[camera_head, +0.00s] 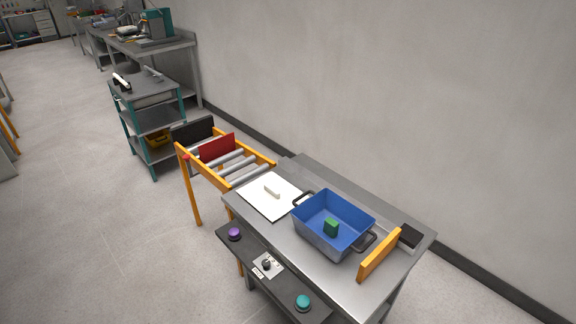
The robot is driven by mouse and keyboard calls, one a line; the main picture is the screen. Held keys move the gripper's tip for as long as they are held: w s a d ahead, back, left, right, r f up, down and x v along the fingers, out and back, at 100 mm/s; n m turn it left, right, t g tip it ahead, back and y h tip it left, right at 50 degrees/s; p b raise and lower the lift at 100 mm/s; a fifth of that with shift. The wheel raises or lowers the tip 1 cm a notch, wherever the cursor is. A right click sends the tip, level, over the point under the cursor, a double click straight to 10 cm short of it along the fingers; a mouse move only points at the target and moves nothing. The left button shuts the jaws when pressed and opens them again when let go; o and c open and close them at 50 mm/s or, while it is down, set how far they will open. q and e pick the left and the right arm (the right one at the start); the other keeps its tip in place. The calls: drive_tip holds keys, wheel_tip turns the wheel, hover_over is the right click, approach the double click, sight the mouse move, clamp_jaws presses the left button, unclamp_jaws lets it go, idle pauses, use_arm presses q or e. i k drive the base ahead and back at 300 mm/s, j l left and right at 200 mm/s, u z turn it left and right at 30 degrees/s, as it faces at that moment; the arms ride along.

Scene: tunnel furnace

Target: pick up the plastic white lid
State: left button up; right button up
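The white lid (257,203) is a flat square sheet with a small pale handle (272,191) standing at its middle. It lies on the left part of the grey metal table (291,253), close to the roller conveyor. To its right stands a blue-lined container (316,232) with dark handles, and the lid's corner lies close to its left handle. A green block (331,227) is inside the container. Neither of my grippers shows in the head view.
An orange-framed roller conveyor (236,168) with a red panel (217,148) joins the table's left end. An orange bar (380,255) stands at the right end. A front control panel (267,266) carries buttons. A teal-framed cart (150,119) stands farther back; open floor lies left.

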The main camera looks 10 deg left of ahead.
sight(272, 196)
drive_tip(key=j+z, duration=0.2)
drive_tip(key=z, duration=0.15)
drive_tip(key=j+z, duration=0.5)
drive_tip(key=j, duration=0.7)
drive_tip(key=j+z, duration=0.2)
drive_tip(key=j, duration=0.65)
drive_tip(key=k+j+z, duration=0.15)
drive_tip(key=j, duration=0.65)
